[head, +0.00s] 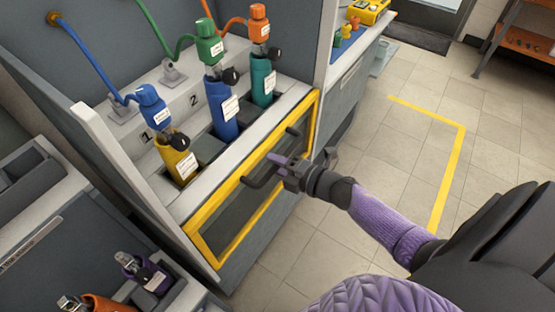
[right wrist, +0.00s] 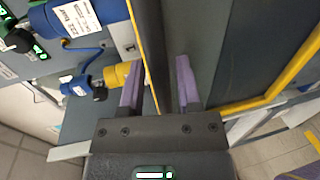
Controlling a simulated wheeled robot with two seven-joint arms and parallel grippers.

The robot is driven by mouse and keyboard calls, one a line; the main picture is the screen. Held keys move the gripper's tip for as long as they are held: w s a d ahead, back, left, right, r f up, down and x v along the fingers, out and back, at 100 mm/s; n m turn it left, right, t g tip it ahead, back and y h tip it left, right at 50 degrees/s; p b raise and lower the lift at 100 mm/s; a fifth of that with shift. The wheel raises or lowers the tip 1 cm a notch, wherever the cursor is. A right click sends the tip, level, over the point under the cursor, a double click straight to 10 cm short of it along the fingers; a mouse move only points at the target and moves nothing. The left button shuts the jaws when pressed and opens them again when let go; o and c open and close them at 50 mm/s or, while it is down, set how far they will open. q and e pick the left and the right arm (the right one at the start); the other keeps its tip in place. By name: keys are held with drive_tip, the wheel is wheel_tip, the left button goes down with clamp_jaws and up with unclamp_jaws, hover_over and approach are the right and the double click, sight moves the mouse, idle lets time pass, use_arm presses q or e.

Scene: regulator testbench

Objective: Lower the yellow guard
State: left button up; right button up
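The yellow guard (head: 211,255) is a yellow-edged frame with a dark panel, upright across the front of the bench below the cylinders. A black handle (head: 262,178) stands out from its face. My right gripper (head: 276,159) is at the middle of this handle. In the right wrist view its purple fingers (right wrist: 159,88) are apart, one on each side of a dark bar that looks like the handle. Firm contact cannot be made out. The guard's yellow edge (right wrist: 290,80) also shows there. My left gripper is out of view.
Yellow (head: 177,160), blue (head: 223,118) and teal (head: 262,82) cylinders with regulators and hoses stand in the bench behind the guard. More cylinders, one purple (head: 148,273), sit in a rack at lower left. The tiled floor (head: 365,150) at right is clear.

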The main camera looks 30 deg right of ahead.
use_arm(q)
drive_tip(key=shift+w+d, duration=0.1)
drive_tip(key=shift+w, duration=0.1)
use_arm(e)
drive_tip(key=shift+o, duration=0.5)
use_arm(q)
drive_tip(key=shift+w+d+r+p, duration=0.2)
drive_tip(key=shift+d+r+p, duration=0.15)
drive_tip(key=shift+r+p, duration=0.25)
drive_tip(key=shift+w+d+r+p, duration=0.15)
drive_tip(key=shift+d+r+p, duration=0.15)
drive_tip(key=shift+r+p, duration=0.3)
use_arm(e)
drive_tip(key=v, duration=0.9)
drive_tip(key=shift+s+d, duration=0.15)
drive_tip(key=shift+s, duration=0.25)
